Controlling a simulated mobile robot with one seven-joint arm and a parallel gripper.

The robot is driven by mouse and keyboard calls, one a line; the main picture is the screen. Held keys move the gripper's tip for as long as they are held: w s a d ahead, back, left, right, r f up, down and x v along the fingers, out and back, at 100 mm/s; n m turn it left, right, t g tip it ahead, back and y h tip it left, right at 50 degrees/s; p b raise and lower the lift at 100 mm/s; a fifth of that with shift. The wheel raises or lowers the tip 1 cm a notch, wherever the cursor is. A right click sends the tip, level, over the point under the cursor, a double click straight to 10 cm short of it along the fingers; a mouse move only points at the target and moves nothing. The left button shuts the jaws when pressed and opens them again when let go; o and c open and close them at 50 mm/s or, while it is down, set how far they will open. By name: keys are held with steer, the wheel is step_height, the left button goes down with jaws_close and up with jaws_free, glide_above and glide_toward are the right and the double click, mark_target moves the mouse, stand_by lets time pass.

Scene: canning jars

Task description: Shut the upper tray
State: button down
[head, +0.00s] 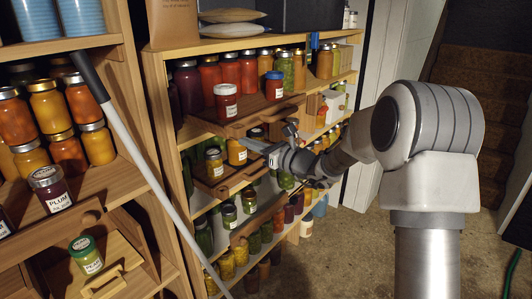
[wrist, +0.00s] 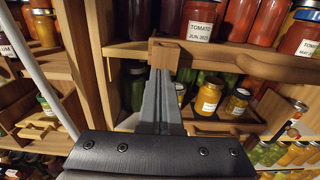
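The upper tray (head: 262,117) is a wooden pull-out in the middle shelf unit and sticks out from it, with red-filled jars (head: 226,101) on it. In the wrist view its wooden handle bar (wrist: 225,57) crosses the upper part of the picture. My gripper (head: 247,146) is just below the tray's front. In the wrist view my gripper (wrist: 160,75) has its grey fingers together, with nothing visible between them. The tips are at the left end of the handle; I cannot tell whether they touch it.
A lower tray (head: 206,186) with small yellow jars (head: 237,152) also sticks out below. A left shelf (head: 120,181) and a pale slanted pole (head: 137,157) stand close by. Open floor (head: 355,250) lies to the right.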

mark_target(227, 135)
steer(key=x, duration=0.9)
steer(key=shift+a+b, duration=0.1)
steer(key=shift+b, duration=0.25)
steer(key=shift+s+d, duration=0.1)
steer(key=shift+d, duration=0.1)
